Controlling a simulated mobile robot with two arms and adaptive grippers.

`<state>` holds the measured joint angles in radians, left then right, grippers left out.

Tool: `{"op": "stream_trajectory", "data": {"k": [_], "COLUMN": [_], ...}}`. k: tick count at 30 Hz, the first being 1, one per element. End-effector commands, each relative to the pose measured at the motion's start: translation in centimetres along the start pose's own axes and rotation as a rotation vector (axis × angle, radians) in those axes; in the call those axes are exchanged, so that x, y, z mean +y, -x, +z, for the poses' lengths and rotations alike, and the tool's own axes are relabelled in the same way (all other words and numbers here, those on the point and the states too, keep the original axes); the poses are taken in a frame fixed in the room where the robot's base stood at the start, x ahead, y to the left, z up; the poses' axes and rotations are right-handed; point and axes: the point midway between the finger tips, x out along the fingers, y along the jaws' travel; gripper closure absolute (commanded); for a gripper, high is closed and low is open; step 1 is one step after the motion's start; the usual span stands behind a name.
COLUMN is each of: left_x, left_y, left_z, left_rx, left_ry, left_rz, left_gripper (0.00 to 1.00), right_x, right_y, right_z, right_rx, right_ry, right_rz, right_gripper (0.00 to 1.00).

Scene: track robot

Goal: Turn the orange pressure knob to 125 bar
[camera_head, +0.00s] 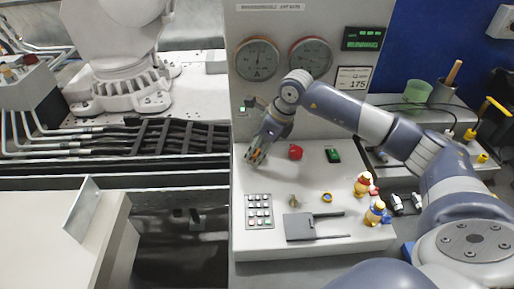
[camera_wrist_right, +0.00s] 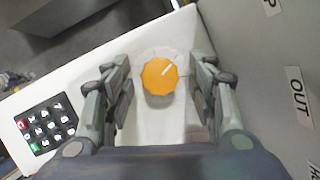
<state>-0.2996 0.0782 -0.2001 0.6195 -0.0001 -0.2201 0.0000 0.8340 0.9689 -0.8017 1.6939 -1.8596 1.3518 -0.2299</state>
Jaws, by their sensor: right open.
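The orange pressure knob (camera_wrist_right: 160,76) shows in the right wrist view, round with a white pointer line running toward its upper right. It sits on the white console top. My right gripper (camera_wrist_right: 160,97) is open, with one finger on each side of the knob and a gap on both sides. In the head view my right gripper (camera_head: 256,155) is over the left part of the console and mostly covers the knob. A green display (camera_head: 363,38) and a sign reading 175 (camera_head: 354,79) are on the upright panel. My left gripper is not in view.
Two round gauges, left (camera_head: 258,59) and right (camera_head: 310,57), are on the panel. A red knob (camera_head: 295,152), a green switch (camera_head: 332,154), a keypad (camera_head: 259,211) and a dark flat plate (camera_head: 299,227) are on the console. Two figurines (camera_head: 375,212) stand at its right edge.

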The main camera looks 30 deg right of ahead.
Motion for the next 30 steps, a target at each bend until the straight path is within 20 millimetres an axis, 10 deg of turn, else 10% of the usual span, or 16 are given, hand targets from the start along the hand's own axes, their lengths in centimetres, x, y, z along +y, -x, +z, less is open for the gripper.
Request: {"op": "stream_trajectory", "data": {"k": [7,28,29,30], "left_x": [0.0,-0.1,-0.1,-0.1], "left_y": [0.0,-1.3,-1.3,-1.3], "left_z": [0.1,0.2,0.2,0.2], "left_rx": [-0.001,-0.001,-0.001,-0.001], "left_ry": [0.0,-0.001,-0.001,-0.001], "left_rz": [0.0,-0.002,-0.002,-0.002], "left_gripper": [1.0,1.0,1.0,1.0], "right_x": [0.0,-0.1,-0.1,-0.1], "right_y": [0.0,0.1,0.1,0.1], "right_z": [0.0,0.1,0.1,0.1], "right_rx": [0.0,-0.001,-0.001,-0.001], "right_ry": [0.0,0.109,0.109,0.109], "right_rz": [0.0,0.045,0.045,0.045], "right_gripper": [0.92,0.92,0.61,0.52]}}
